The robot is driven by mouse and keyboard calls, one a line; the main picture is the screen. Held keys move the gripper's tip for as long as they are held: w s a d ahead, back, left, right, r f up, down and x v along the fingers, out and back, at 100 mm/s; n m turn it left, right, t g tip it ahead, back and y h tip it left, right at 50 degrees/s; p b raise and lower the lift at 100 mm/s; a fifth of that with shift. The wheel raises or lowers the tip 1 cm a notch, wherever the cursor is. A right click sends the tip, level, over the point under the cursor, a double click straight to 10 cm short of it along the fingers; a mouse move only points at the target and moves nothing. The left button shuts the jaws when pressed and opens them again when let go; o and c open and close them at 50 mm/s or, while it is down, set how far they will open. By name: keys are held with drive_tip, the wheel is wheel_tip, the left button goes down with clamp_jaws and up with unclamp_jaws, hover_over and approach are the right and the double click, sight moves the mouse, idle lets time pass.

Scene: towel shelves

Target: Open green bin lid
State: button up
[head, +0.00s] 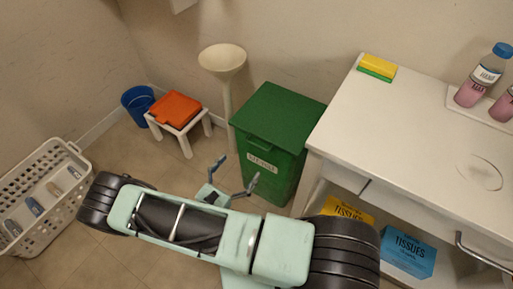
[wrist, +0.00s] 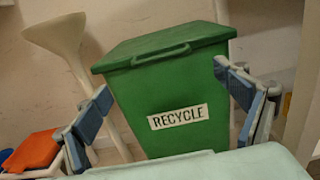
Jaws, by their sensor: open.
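The green bin (head: 262,165) stands on the floor between the white table and a tall pale stand. Its green lid (head: 281,114) is closed, with a handle (head: 261,142) along the front edge. In the wrist view the bin (wrist: 170,90) is upright and centred, with a "RECYCLE" label (wrist: 178,117), and the lid handle (wrist: 160,54) faces me. My gripper (head: 236,171) is open and empty in front of the bin, apart from it. In the wrist view its two fingers (wrist: 168,107) appear on either side of the bin, lower than the lid handle.
The white table (head: 420,125) with a sponge (head: 377,67) and bottles (head: 484,75) is close on the right. The pale stand (head: 224,62), a small stool with an orange cloth (head: 174,108), a blue bucket (head: 138,103) and a white basket (head: 45,195) are on the left.

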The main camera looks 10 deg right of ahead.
sight(256, 146)
drive_tip(key=b+x, duration=0.1)
drive_tip(key=x, duration=0.9)
drive_tip(key=shift+w+d, duration=0.2)
drive_tip(key=shift+d, duration=0.05)
drive_tip(key=c, duration=1.7)
drive_tip(key=shift+r, duration=0.1)
